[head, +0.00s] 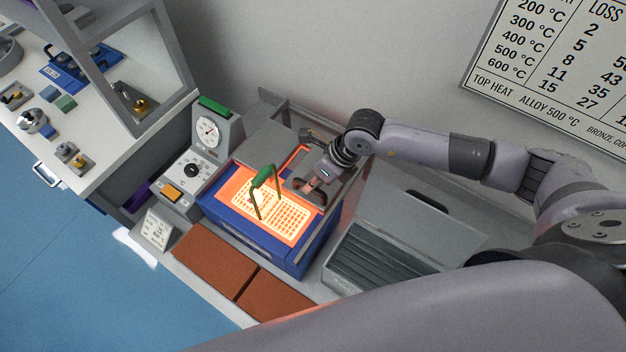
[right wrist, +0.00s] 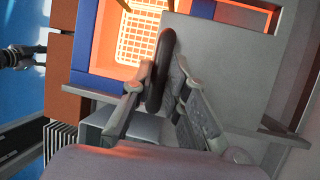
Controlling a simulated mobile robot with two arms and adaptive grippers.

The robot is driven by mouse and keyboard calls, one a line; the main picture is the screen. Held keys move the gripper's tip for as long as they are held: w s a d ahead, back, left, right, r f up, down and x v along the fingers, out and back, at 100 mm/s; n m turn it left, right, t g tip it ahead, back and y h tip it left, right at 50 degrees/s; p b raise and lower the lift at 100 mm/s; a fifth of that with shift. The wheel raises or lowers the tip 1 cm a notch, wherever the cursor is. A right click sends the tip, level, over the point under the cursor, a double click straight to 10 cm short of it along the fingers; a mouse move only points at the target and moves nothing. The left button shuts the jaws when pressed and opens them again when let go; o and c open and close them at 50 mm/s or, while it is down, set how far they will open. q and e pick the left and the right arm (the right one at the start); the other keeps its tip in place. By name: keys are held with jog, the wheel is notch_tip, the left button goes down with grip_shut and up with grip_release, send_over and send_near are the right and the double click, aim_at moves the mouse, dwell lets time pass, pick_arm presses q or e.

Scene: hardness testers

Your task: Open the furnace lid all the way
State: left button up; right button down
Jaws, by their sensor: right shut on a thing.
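The furnace (head: 280,247) is a blue box with a glowing orange chamber. Inside the chamber lies a glowing wire basket (head: 272,219) with an upright green handle (head: 262,177). My right gripper (head: 313,186) is at the right rear of the opening. In the right wrist view its fingers (right wrist: 160,88) are shut around the dark lid handle (right wrist: 166,50).
A grey box with a sloped lid (head: 425,210) stands right of the furnace. Brown slabs (head: 215,258) lie in front. A dial tester (head: 208,130) and a controller (head: 185,172) stand left. A wall is close behind.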

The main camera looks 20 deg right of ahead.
jog(key=shift+w, duration=0.1)
dwell(0.3)
jog(key=w+d+b, duration=0.2)
jog(key=d, duration=0.1)
jog(key=shift+w+f, duration=0.1)
jog(key=shift+w+d, duration=0.15)
jog(key=shift+d, duration=0.1)
jog(key=c, duration=1.8)
grip_release()
jog(key=shift+a, duration=0.2)
jog(key=shift+o, duration=1.2)
